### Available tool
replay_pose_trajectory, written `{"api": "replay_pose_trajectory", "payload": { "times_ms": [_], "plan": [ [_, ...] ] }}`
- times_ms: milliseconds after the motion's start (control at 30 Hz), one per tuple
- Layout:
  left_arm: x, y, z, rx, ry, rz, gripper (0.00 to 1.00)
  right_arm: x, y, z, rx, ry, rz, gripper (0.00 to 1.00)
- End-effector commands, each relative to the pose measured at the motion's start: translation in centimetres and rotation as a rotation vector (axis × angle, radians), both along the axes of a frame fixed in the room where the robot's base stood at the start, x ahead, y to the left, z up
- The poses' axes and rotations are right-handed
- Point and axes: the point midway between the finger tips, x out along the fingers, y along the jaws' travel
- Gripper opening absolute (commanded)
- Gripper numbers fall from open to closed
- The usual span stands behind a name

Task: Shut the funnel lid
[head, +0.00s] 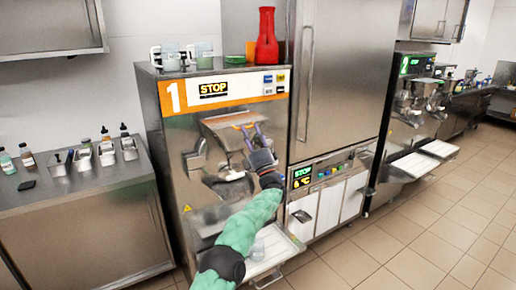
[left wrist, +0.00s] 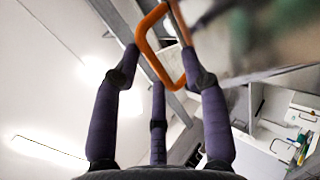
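The funnel lid (head: 222,122) is a steel flap on the front of freezer 1 (head: 178,185), below its orange panel. It looks tilted out from the front; its exact angle is hard to tell. An orange handle (head: 243,125) is at its edge, and the handle loop also shows in the left wrist view (left wrist: 146,45). My left gripper (head: 253,135) is at the handle, its purple fingers spread. In the left wrist view the gripper (left wrist: 162,62) has its fingertips apart on either side of the loop; contact cannot be told. My right gripper is out of view.
A red bottle (head: 266,40) and several cups stand on top of freezer 1. A white drip tray (head: 280,250) juts out low in front. A steel counter (head: 75,215) is at the left, a tall cabinet (head: 338,75) at the right. The tiled floor at right is clear.

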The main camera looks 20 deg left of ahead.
Motion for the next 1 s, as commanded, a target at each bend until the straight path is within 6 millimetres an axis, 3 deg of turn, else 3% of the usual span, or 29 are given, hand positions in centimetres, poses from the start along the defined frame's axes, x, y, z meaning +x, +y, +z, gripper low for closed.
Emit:
{"api": "replay_pose_trajectory", "payload": {
  "times_ms": [33,500,1000],
  "plan": [
    [0.2,0.0,-2.1,-0.011,0.027,-0.001,0.41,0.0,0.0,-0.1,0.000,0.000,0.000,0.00],
    [-4.2,-5.5,-6.7,0.003,0.011,-0.007,0.41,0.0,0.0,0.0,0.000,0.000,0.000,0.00],
    [-5.4,-6.9,-7.9,0.006,0.004,-0.006,0.41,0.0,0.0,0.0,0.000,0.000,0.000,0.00]
  ]
}}
